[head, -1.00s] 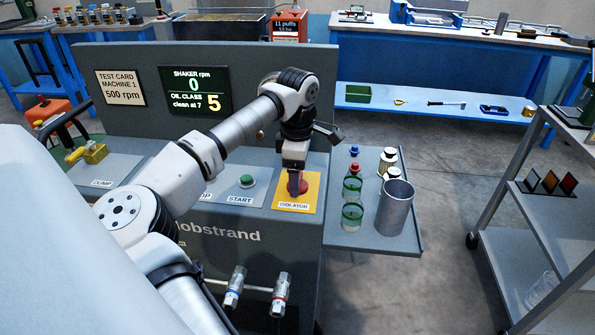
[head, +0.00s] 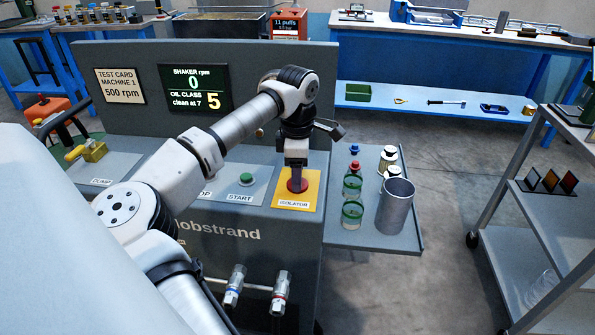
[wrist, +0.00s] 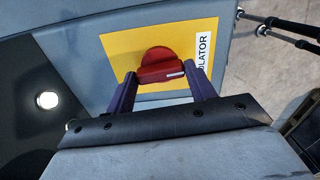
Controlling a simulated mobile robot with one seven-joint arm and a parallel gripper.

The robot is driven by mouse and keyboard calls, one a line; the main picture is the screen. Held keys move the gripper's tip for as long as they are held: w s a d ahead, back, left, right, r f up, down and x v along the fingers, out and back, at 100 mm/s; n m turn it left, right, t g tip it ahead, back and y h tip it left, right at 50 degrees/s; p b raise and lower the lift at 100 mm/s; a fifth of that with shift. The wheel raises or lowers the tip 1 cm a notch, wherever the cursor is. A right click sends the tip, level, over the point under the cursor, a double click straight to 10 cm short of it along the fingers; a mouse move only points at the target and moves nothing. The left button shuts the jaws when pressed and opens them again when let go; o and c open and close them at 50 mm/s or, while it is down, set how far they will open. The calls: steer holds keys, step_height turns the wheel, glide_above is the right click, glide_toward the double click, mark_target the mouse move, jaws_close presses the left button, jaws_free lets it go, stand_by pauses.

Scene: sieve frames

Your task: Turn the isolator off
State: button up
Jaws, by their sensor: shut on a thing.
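The isolator is a red rotary knob (head: 304,187) on a yellow plate (head: 312,196) labelled ISOLATOR, at the right end of the machine's sloped front panel. In the wrist view the knob (wrist: 155,62) has a raised grip with a white mark at its right end, near the label. My gripper (head: 297,187) reaches down onto the knob from above. In the wrist view my gripper (wrist: 164,73) has one dark finger on each side of the knob's grip and is shut on it. My fingers partly cover the knob in the head view.
A green START button (head: 247,179) sits left of the yellow plate. The machine's display (head: 195,90) reads 0 rpm and oil class 5. A side shelf (head: 350,236) to the right holds a metal cup (head: 396,208), green-topped jars and small bottles. Open floor lies beyond it.

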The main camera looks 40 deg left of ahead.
steer(key=n+b, duration=0.1)
steer(key=n, duration=0.3)
steer(key=n+b, duration=0.1)
steer(key=n, duration=0.3)
steer(key=shift+n, duration=0.3)
steer(key=n+b, duration=0.1)
steer(key=n, duration=0.3)
steer(key=shift+n, duration=0.3)
steer(key=shift+n+b, duration=0.5)
steer(key=shift+n, duration=1.3)
steer(key=o, duration=1)
steer(key=shift+r, duration=0.1)
step_height(320, 180, up, 14)
steer(key=p, duration=1)
